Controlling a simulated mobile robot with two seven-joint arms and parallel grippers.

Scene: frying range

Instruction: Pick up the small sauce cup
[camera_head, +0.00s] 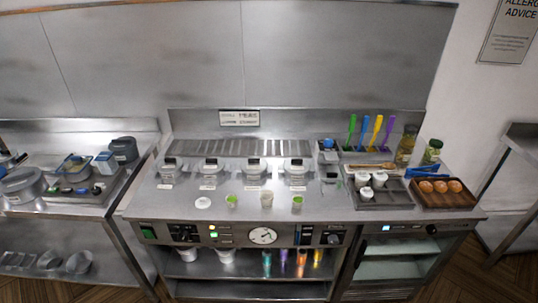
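A group of small white cups (379,179) sits in a grey tray on the right. I cannot tell which of these is the sauce cup. Neither of my grippers is in view.
Several lidded containers (253,170) line the back of the counter. A wooden tray with brown round items (470,199), bottles (406,145) and coloured utensils (364,132) stand at right. A left table (60,208) holds tubs. The counter's front strip is clear.

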